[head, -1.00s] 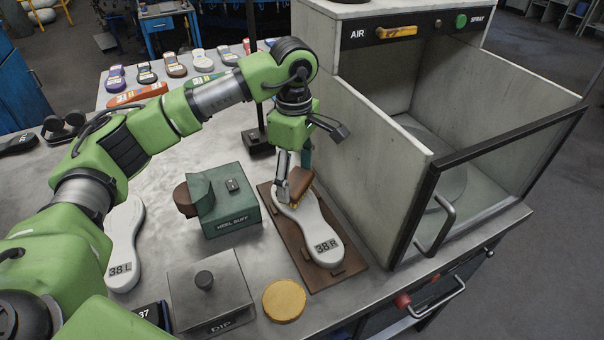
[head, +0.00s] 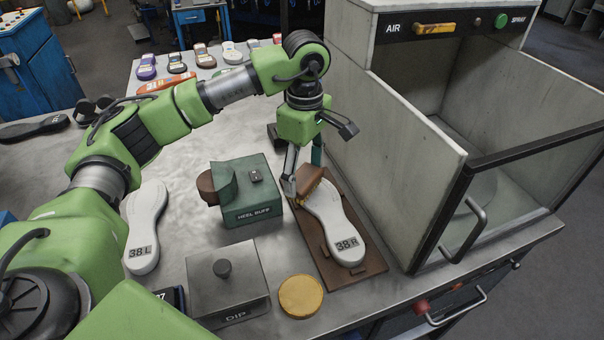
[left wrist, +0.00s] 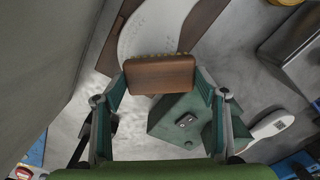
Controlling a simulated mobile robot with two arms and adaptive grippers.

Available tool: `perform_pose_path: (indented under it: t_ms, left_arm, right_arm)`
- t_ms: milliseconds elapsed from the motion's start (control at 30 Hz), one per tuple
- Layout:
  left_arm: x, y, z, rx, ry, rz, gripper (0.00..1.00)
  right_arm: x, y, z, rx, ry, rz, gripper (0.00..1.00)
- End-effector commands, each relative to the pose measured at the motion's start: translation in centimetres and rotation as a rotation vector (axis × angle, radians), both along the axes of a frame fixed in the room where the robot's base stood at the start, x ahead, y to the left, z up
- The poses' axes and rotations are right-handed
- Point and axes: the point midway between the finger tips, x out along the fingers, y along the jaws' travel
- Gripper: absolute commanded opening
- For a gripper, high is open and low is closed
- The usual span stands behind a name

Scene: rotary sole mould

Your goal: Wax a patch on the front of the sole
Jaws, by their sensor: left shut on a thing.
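The white sole marked 38 R (head: 331,212) lies on a brown board (head: 372,264), its heel end nearer me. It also shows at the top of the left wrist view (left wrist: 150,32). My left gripper (head: 303,176) is shut on a brown brush (head: 312,181) with yellowish bristles. The brush is at the far, front end of the sole, towards its left edge, and hides part of it. In the left wrist view the brush (left wrist: 160,75) sits between both fingers. Whether the bristles touch the sole is hard to tell. A round yellow disc (head: 301,296) lies near the table's front edge.
The green heel buff block (head: 250,190) stands just left of the board. The grey dip box (head: 229,285) and the sole marked 38 L (head: 146,222) are further left. The spray booth (head: 420,150) walls off the right side.

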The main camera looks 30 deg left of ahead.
Motion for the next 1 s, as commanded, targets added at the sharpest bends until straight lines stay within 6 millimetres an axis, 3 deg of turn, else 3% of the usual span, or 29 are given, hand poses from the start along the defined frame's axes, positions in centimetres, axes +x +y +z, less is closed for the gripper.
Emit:
perform_pose_path:
  t_ms: [1000]
  left_arm:
    - [5.0, -4.6, -0.1, -0.005, -0.007, 0.005, 0.48]
  right_arm:
    - [0.0, -0.4, 0.4, -0.005, 0.0, 0.002, 0.4]
